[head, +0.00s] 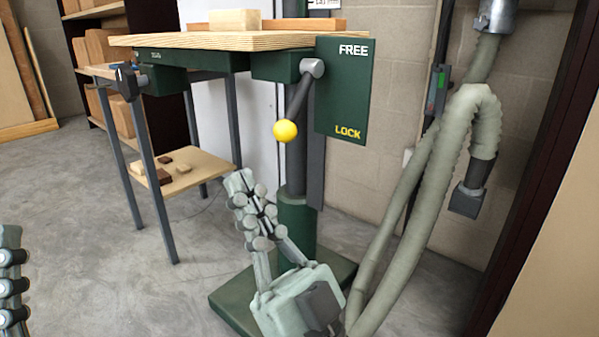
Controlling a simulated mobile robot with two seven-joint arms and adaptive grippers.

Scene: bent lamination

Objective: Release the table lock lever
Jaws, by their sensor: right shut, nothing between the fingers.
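The lock lever (299,100) is a dark rod with a yellow ball knob (285,131). It hangs from a grey pivot under the table top and slants down to the left. Beside it is a green plate (342,90) marked FREE at the top and LOCK at the bottom; the knob is near the height of LOCK. My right gripper (240,180) is below and left of the knob, pointing up, apart from it. Its fingers are together and empty. At the lower left edge a part of my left gripper (10,285) shows; its fingertips and opening cannot be made out.
The wooden table top (220,40) carries wood blocks (235,20). Its green column (297,215) stands on a green base (228,300) behind my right gripper. A thick hose (400,205) hangs at right. A low shelf (205,172) with small blocks is at left. The floor at left is open.

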